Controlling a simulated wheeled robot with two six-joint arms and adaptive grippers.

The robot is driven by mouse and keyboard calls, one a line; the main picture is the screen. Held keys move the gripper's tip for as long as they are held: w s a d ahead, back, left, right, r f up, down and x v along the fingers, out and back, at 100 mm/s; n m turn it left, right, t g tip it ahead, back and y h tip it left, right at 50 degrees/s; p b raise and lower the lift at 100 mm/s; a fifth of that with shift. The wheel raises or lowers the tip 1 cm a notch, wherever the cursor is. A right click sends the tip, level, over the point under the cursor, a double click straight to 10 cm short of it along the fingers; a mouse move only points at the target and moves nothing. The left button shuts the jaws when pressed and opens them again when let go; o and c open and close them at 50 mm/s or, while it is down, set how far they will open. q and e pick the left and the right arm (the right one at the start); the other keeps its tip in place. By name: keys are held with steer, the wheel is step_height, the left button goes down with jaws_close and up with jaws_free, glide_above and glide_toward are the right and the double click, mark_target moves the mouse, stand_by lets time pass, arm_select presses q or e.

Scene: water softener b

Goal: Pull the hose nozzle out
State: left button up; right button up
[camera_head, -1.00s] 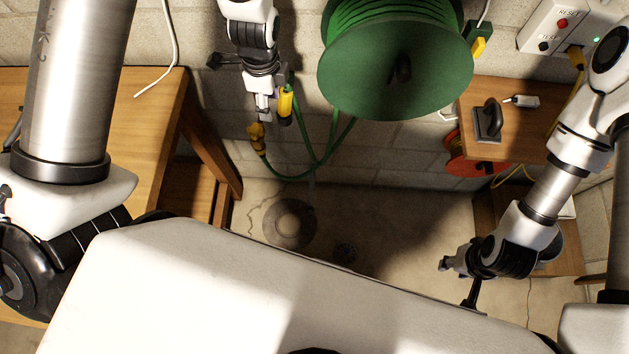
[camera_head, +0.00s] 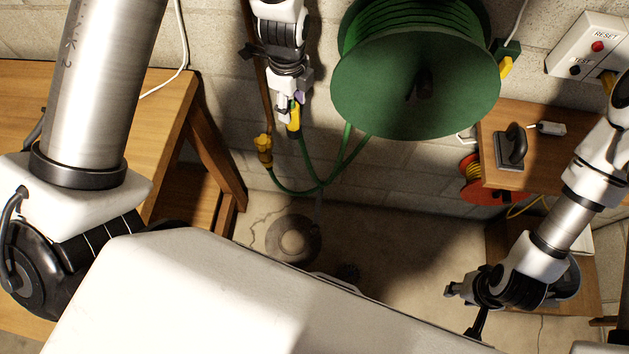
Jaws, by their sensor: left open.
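The yellow hose nozzle (camera_head: 295,118) hangs against the block wall at the end of a green hose (camera_head: 306,160), left of the green reel. My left gripper (camera_head: 284,112) points down from the top, open, with its fingers right at the nozzle and partly covering it. Whether the nozzle is between the fingers or just behind them I cannot tell. A second yellow fitting (camera_head: 264,150) sits lower left, on a brown pipe, joined to the hose. My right gripper (camera_head: 453,291) is at the lower right, far from the hose; its finger gap is unclear.
The large green hose reel (camera_head: 390,90) is close to the right of my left gripper. A wooden table (camera_head: 165,85) stands left. A small wooden shelf (camera_head: 540,170) and an orange cord reel (camera_head: 487,185) are at the right. The floor below is mostly clear.

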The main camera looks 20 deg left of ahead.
arm_select(q)
steer(key=shift+s+r, duration=0.1)
steer(key=shift+s, duration=0.05)
jaws_close()
steer(key=shift+r+p, duration=0.3)
steer(key=shift+p, duration=0.05)
step_height(320, 180, up, 7)
steer(key=p, duration=0.5)
steer(key=shift+f, duration=0.2)
steer(key=shift+f, duration=0.1)
